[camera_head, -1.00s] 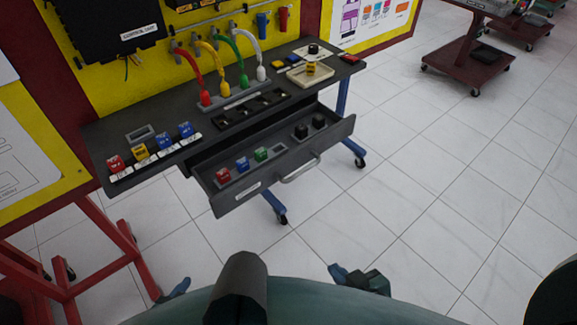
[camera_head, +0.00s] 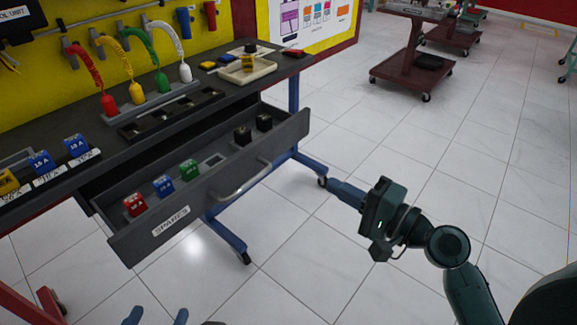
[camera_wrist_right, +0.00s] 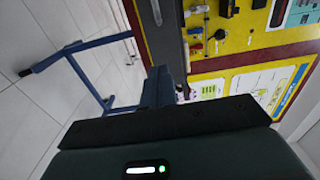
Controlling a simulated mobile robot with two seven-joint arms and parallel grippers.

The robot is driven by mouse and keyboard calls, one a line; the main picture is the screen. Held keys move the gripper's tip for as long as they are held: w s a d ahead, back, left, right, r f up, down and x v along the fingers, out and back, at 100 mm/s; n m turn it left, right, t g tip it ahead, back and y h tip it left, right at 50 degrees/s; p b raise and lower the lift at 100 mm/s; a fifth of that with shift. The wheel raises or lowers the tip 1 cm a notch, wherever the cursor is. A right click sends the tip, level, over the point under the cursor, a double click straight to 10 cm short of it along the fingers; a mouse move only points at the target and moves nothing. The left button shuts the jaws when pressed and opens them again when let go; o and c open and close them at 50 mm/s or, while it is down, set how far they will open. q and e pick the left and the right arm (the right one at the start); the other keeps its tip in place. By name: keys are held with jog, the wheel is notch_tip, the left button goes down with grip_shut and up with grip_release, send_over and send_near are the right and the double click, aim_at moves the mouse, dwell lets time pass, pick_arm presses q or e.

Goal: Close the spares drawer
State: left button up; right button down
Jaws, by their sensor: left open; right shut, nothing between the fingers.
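The spares drawer (camera_head: 205,205) stands pulled out from under the dark workbench (camera_head: 140,143) in the head view. Its front has a "SPARES" label and a grey bar handle (camera_head: 243,180). Inside it are a red block (camera_head: 134,204), a blue block (camera_head: 163,186), a green block (camera_head: 189,169) and two black ones (camera_head: 243,136). My right gripper (camera_head: 332,186) is shut and empty, to the right of the handle and apart from it. Its blue fingers also show in the right wrist view (camera_wrist_right: 160,86). My left gripper (camera_head: 157,316) is open at the bottom edge, below the drawer.
The bench top carries colored cables in a grey holder (camera_head: 150,108), labelled fuse blocks (camera_head: 77,146) and a beige tray (camera_head: 248,72). Blue bench legs with casters (camera_head: 228,236) stand below the drawer. A red cart (camera_head: 412,68) is at the back. The tiled floor at right is open.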

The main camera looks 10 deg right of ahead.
aim_at(271, 151)
pick_arm(q)
jog(key=shift+s+a+r+p, duration=0.15)
jog(key=shift+a+r+p, duration=0.05)
jog(key=shift+r+p, duration=0.4)
pick_arm(e)
jog(key=x, duration=1.4)
pick_arm(q)
jog(key=shift+f, duration=0.1)
